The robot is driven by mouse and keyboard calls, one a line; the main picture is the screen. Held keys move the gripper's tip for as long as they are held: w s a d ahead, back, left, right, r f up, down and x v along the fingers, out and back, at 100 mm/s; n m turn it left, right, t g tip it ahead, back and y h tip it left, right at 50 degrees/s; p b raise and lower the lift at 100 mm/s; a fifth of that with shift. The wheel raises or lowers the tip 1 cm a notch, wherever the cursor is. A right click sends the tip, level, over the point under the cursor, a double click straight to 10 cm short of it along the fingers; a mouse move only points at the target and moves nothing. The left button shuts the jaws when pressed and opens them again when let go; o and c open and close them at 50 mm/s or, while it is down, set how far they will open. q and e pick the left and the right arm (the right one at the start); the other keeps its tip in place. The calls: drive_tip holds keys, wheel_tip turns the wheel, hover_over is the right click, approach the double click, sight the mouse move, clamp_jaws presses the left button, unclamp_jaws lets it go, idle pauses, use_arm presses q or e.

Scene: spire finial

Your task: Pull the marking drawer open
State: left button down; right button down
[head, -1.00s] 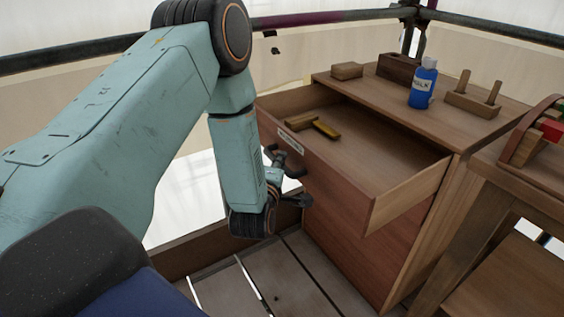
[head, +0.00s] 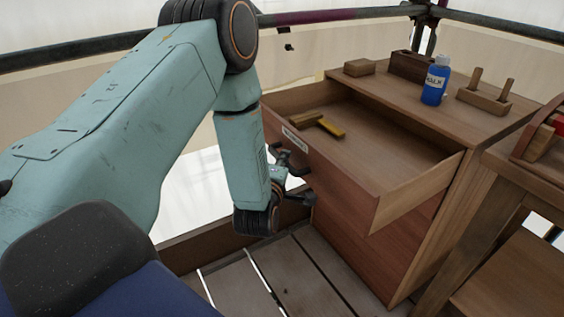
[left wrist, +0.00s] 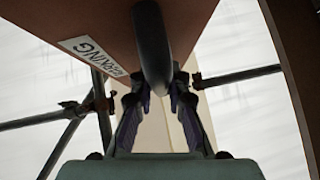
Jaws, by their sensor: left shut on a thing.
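The marking drawer (head: 390,198) stands pulled well out of the wooden cabinet (head: 455,230), its inside open to view. A wooden tool with a yellowish part (head: 322,124) lies in it near the front. In the left wrist view the drawer front (left wrist: 100,22) carries a white label (left wrist: 92,52) reading "MARKING". The dark drawer handle (left wrist: 152,50) runs down between the fingers of my left gripper (left wrist: 158,92). My left gripper (head: 290,172) is shut on this handle at the drawer front. My right gripper is not in view.
On the cabinet top stand a blue chalk bottle (head: 436,82), a wooden block (head: 359,68), a dark wooden box (head: 412,67) and a pegged wooden holder (head: 484,98). A wooden bench (head: 515,170) is close at the right. Planks (head: 300,270) lie below; scaffold rails run behind.

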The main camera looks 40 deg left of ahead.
use_arm(q)
drive_tip(key=c, duration=1.3)
unclamp_jaws()
drive_tip(key=shift+s, duration=0.1)
drive_tip(key=v, duration=1.2)
